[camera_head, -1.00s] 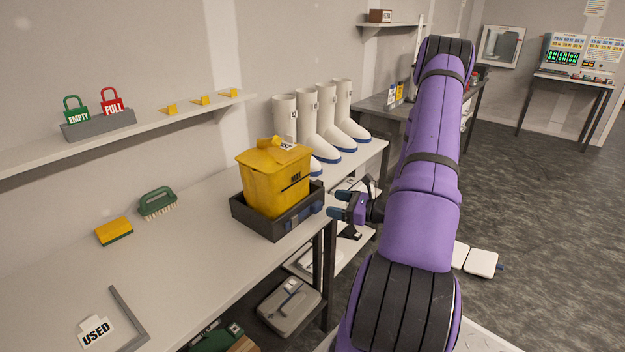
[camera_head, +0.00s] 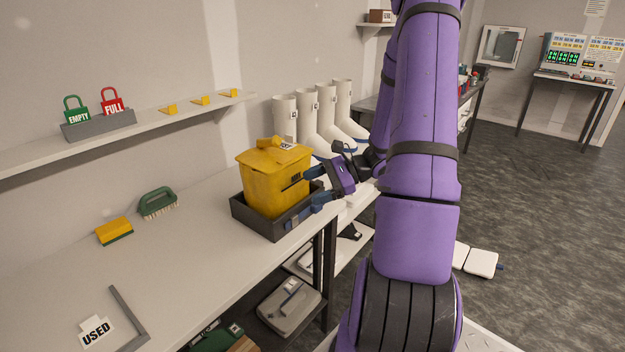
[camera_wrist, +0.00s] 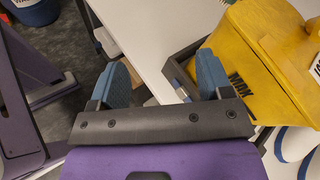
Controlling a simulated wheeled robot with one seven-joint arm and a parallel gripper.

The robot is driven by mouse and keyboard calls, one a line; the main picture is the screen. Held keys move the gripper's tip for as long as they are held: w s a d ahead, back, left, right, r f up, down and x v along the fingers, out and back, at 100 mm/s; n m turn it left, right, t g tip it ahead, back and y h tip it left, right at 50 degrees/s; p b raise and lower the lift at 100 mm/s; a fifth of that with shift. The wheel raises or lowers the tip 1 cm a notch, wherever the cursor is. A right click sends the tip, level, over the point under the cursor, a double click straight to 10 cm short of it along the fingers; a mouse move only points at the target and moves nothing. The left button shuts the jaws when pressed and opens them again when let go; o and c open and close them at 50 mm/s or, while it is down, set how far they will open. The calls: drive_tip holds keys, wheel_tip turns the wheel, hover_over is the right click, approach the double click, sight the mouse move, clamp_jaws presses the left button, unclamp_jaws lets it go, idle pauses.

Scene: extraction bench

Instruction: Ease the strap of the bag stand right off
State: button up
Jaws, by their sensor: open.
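I cannot make out a bag stand or a strap in either view. A yellow lidded bin (camera_head: 275,180) marked MAX stands in a dark grey tray (camera_head: 262,222) at the bench's front edge. A small blue part (camera_head: 293,222) shows on the tray's front face; what it is, I cannot tell. My gripper (camera_head: 318,187) is open beside the bin's right side, by the tray's corner. In the wrist view, the blue fingers of my gripper (camera_wrist: 160,80) are spread, with nothing seen held. The yellow bin (camera_wrist: 262,60) and tray edge (camera_wrist: 190,58) lie by the right finger.
White boots (camera_head: 320,115) stand on the bench behind the bin. A green brush (camera_head: 158,203), a yellow sponge (camera_head: 114,231) and a USED sign (camera_head: 96,331) lie to the left. A wall shelf (camera_head: 130,132) holds EMPTY and FULL tags. A grey case (camera_head: 290,305) sits below.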

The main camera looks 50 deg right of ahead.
drive_tip(key=s+a+r+n+g+h, duration=0.2)
drive_tip(key=s+a+r+n+g, duration=0.2)
drive_tip(key=a+r+n+g, duration=0.1)
drive_tip(key=shift+s+a+r+n+g+h, duration=0.15)
drive_tip(key=shift+a+r+n+g+h, duration=0.3)
drive_tip(key=shift+r+n, duration=0.3)
drive_tip(key=shift+f, duration=0.15)
